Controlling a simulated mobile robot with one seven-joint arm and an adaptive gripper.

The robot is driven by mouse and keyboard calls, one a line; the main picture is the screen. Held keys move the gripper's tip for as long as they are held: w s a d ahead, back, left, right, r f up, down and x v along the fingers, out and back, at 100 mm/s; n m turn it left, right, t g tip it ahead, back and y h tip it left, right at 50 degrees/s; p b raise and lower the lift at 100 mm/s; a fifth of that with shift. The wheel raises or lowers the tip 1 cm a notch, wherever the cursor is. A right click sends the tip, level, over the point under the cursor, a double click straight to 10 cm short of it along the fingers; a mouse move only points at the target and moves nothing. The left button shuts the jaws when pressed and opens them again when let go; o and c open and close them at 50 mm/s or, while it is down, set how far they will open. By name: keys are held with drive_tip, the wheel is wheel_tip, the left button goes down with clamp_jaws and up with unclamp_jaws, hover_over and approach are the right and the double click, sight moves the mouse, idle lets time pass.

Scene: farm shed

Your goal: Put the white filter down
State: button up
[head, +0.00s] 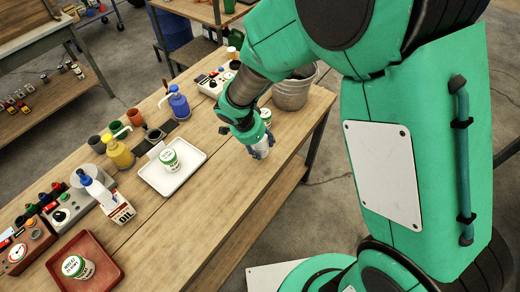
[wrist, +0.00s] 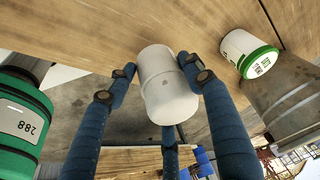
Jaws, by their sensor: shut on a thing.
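The white filter (wrist: 168,88) is a pale, rounded cylinder in the wrist view. My gripper (wrist: 160,82) has its blue fingers closed around the filter's sides. In the head view my gripper (head: 260,149) points down over the right part of the wooden workbench (head: 217,190), to the right of the white tray. There the filter is mostly hidden by the fingers. I cannot tell whether its base touches the wood.
A white tub with a green label (head: 265,115) and a metal bucket (head: 292,92) stand just behind my gripper. A white tray (head: 150,180) holding a similar tub lies to the left. A red tray (head: 62,270) is farther left. Bare wood lies in front of the white tray.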

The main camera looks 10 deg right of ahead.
drive_tip(key=shift+w, duration=0.45)
drive_tip(key=shift+f+b, duration=0.45)
drive_tip(key=shift+f, duration=1.35)
drive_tip(key=shift+f+b, duration=0.15)
drive_tip(key=shift+b, duration=0.15)
drive_tip(key=o, duration=1.4)
drive_tip(key=shift+r+p, duration=0.25)
drive_tip(key=shift+p, duration=0.15)
drive_tip(key=p+v, duration=0.2)
drive_tip(key=v, duration=1)
drive_tip(key=shift+s+a+f, duration=0.1)
